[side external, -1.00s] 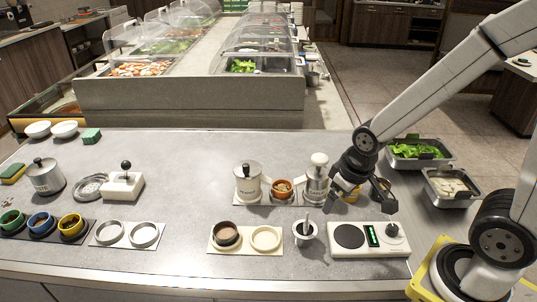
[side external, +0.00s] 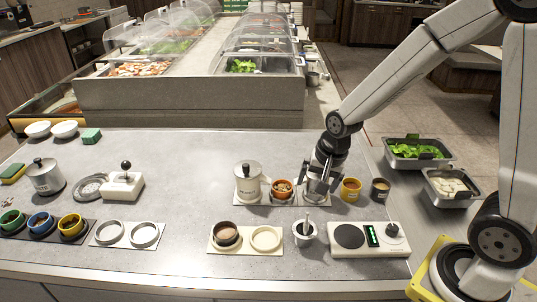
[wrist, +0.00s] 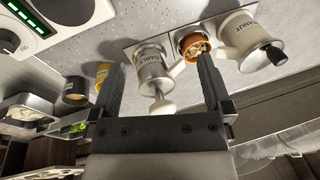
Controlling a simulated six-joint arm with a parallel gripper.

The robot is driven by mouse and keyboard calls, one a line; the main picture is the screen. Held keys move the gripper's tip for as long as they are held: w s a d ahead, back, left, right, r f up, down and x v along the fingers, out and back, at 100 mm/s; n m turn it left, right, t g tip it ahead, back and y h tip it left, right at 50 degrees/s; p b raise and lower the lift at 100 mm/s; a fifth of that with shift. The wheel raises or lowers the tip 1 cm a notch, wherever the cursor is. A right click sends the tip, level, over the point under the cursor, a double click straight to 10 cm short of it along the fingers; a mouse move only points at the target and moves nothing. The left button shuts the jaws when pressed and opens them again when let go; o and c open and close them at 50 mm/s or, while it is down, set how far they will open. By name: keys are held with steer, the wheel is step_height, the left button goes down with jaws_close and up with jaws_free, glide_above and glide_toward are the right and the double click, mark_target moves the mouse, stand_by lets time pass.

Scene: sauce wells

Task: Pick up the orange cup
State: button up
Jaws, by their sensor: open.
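The orange cup (side external: 282,190) holds chopped tan contents and stands upright on a plate, between the white peanut pot (side external: 249,184) and the metal garlic pot (side external: 309,194). My gripper (side external: 322,184) is open and empty, at the garlic pot and to the right of the orange cup. It partly hides the garlic pot in the side view. In the wrist view, the orange cup (wrist: 193,46) appears beyond the tip of the right finger. The garlic pot (wrist: 152,70) appears between the two fingers (wrist: 160,66). I cannot tell whether the gripper touches it.
A yellow cup (side external: 350,190) and a dark cup (side external: 380,189) stand to the right. A white mortar (side external: 304,234) and a scale (side external: 369,238) are in front. A board with two round holders (side external: 245,245) lies front left.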

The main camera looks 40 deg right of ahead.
steer(key=w+d+f+m, duration=0.2)
steer(key=w+m, duration=0.4)
steer(key=m, duration=1.5)
glide_toward(284, 185)
steer(key=shift+s+a+r+y, duration=0.15)
steer(key=shift+s+a+y, duration=0.25)
steer(key=shift+s+a, duration=0.3)
steer(key=shift+w+a, duration=0.1)
steer(key=shift+x, duration=1.35)
steer(key=shift+x, duration=2.6)
